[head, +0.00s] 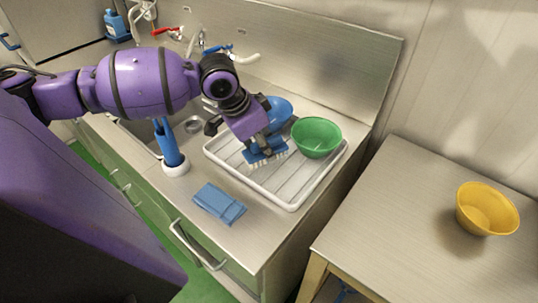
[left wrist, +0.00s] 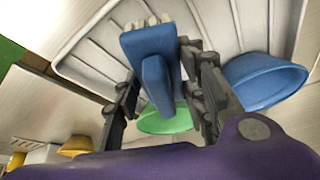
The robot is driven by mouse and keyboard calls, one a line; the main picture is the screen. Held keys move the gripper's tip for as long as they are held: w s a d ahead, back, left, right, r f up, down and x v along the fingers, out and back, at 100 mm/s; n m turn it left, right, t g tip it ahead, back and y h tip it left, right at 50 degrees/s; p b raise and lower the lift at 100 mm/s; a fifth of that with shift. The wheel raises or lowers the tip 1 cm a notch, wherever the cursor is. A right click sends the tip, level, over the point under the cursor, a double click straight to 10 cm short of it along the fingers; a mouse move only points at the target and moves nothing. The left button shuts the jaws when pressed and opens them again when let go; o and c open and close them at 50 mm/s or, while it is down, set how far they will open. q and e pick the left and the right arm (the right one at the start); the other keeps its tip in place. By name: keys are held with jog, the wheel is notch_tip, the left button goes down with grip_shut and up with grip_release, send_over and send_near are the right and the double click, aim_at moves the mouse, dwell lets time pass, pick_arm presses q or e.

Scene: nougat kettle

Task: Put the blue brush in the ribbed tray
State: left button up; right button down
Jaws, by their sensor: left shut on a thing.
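The blue brush (head: 268,153) has white bristles facing down over the left part of the white ribbed tray (head: 288,188). My left gripper (head: 255,138) is shut on the brush from above. In the left wrist view, the fingers (left wrist: 165,95) stand on both sides of the blue brush (left wrist: 152,50), with the ribbed tray (left wrist: 92,62) behind it. I cannot tell whether the bristles touch the tray floor. My right gripper is in neither view.
A green bowl (head: 316,139) and a partly hidden blue bowl (head: 279,110) stand on the tray. A folded blue cloth (head: 219,203) lies on the counter. A yellow bowl (head: 486,208) stands on the right table.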

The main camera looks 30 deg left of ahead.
pick_arm(q)
jog(key=shift+w+d+f, duration=0.1)
jog(key=shift+w+f, duration=0.1)
jog(key=shift+w, duration=0.05)
jog(key=f, duration=0.3)
jog(key=shift+w+f, duration=0.2)
jog(key=shift+f, duration=0.05)
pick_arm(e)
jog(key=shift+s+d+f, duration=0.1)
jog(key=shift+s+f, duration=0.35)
pick_arm(q)
jog(key=shift+d, duration=0.1)
jog(key=o, duration=1.2)
jog(key=shift+f, duration=0.1)
